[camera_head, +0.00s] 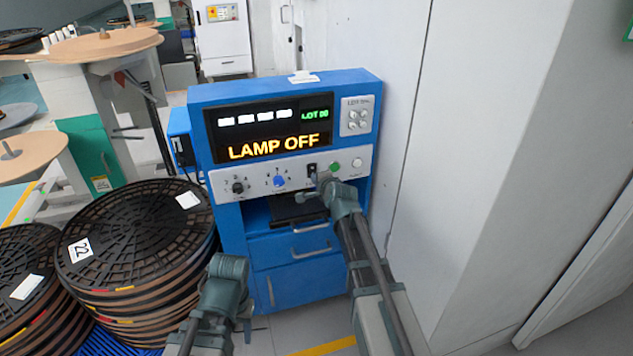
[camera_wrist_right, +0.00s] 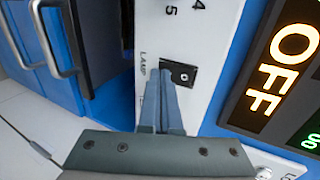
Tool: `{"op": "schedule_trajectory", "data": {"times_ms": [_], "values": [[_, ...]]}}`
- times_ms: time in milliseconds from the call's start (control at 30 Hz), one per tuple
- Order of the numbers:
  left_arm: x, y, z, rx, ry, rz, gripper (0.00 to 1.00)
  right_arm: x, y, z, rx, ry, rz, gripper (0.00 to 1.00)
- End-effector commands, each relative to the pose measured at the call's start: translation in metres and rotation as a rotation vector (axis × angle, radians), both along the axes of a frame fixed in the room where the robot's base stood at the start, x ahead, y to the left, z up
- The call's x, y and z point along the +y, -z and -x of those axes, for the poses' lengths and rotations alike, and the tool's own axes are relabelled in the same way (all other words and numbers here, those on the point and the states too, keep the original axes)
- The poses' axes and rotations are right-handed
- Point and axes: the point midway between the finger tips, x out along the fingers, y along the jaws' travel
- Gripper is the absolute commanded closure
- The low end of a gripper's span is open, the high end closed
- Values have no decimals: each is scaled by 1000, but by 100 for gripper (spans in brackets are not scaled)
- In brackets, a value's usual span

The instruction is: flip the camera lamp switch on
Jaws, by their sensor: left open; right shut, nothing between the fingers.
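The lamp switch (camera_head: 311,169) is a small black rocker on the white control strip of the blue station. In the right wrist view the switch (camera_wrist_right: 181,75) sits beside the printed word LAMP. My right gripper (camera_head: 318,184) is shut and empty, with its tips at the switch's edge; I cannot tell whether they touch it. The tips also show in the right wrist view (camera_wrist_right: 160,78). The display (camera_head: 275,140) reads LAMP OFF in orange. My left gripper (camera_head: 246,325) is low in front of the station, away from the switch, and its fingers are hard to make out.
A black knob (camera_head: 238,188) and a blue knob (camera_head: 279,181) are left of the switch. A green button (camera_head: 335,167) and a white button (camera_head: 356,158) are right of it. Stacked black reels (camera_head: 130,235) stand at left; a white wall (camera_head: 440,150) is close at right.

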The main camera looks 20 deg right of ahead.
Motion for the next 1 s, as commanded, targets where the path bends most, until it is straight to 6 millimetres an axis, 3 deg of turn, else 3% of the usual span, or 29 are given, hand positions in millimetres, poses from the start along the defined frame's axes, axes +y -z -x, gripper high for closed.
{"op": "schedule_trajectory", "data": {"times_ms": [467, 1000], "values": [[0, 2, 0, 0, 0, 0, 50, 0, 2, -6, 0, 0, 0, 100], [0, -15, 0, 0, 0, 0, 50, 0, -16, -7, -5, 1, -1, 100]]}}
